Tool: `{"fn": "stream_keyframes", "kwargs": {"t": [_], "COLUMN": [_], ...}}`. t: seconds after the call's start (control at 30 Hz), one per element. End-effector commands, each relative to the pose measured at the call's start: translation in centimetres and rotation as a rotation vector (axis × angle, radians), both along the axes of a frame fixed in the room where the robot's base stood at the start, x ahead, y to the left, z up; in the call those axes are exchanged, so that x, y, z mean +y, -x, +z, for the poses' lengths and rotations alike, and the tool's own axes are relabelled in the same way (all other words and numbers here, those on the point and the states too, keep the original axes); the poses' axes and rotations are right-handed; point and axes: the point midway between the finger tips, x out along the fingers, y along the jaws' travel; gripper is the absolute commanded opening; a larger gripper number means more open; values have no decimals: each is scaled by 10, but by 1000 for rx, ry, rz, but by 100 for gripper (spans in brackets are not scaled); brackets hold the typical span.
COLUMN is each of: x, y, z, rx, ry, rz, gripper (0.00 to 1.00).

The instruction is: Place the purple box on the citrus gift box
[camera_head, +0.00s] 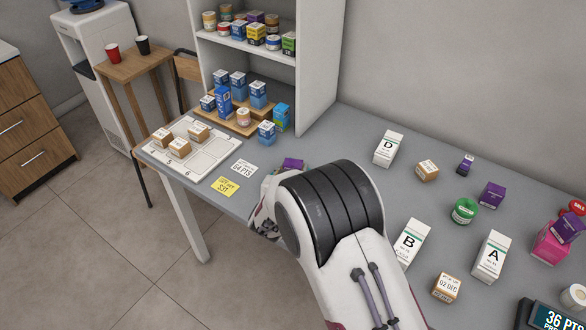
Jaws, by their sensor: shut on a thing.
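A purple box (293,163) shows just behind my arm's big black joint, with its lower part hidden. Another purple box (491,195) stands on the right half of the counter. I cannot tell which box is the citrus gift box; no such label is readable.
A numbered white tray (215,157) and a shelf (320,70) are at the left and back.

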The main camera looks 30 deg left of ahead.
Motion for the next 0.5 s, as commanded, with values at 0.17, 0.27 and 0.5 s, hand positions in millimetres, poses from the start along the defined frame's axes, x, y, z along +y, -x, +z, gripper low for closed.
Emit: {"fn": "stream_keyframes", "kwargs": {"t": [0.17, 0.27, 0.5], "x": [0, 0, 0], "y": [0, 0, 0], "z": [0, 0, 2], "rx": [0, 0, -1], "ry": [0, 0, 0], "rz": [0, 0, 0], "gripper": [52, 52, 52]}}
